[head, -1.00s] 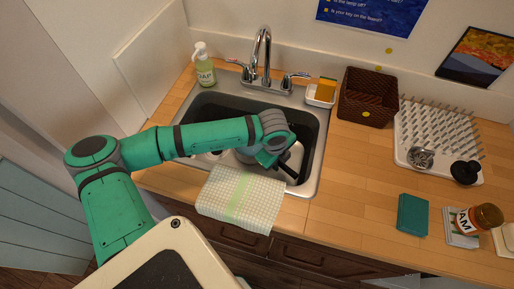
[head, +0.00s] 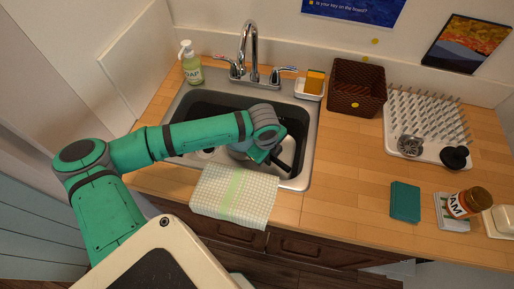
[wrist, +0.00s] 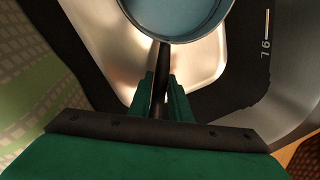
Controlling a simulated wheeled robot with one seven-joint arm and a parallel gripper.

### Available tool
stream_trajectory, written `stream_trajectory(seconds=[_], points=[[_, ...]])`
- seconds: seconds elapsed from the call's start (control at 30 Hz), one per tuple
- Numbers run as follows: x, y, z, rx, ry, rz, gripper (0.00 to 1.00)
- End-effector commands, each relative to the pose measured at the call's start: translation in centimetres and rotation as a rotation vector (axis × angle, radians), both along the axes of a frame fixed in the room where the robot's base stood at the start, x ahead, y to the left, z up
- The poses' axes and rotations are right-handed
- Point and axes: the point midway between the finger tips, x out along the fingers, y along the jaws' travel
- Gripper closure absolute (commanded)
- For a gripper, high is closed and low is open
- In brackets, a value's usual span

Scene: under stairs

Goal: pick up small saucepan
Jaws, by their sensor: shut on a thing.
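The small saucepan (wrist: 178,14) has a blue-grey inside and a dark, thin handle (wrist: 161,75). It is in the sink (head: 312,128), and the wrist view shows its bowl cut off by the top edge. My gripper (wrist: 160,88) is shut on the handle, with one green finger on each side of it. In the head view my gripper (head: 262,153) is low in the sink and hides much of the saucepan. I cannot tell whether the saucepan touches the sink floor.
The tap (head: 248,50) and soap bottle (head: 191,66) stand behind the sink. A checked towel (head: 235,197) hangs over its front edge. A sponge dish (head: 309,89), brown basket (head: 356,90) and drying rack (head: 428,120) are to the right. Some counter between them and the teal cloth (head: 405,201) is clear.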

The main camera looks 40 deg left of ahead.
Motion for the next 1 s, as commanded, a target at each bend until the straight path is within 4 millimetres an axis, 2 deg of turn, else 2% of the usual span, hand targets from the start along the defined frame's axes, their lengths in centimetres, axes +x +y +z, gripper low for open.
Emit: stream_trajectory(seconds=[0.43,1.0], points=[[0.0,0.1,1.3,0.002,-0.001,-0.001,1.0],[0.1,0.1,6.3,0.002,-0.002,-0.001,1.0]])
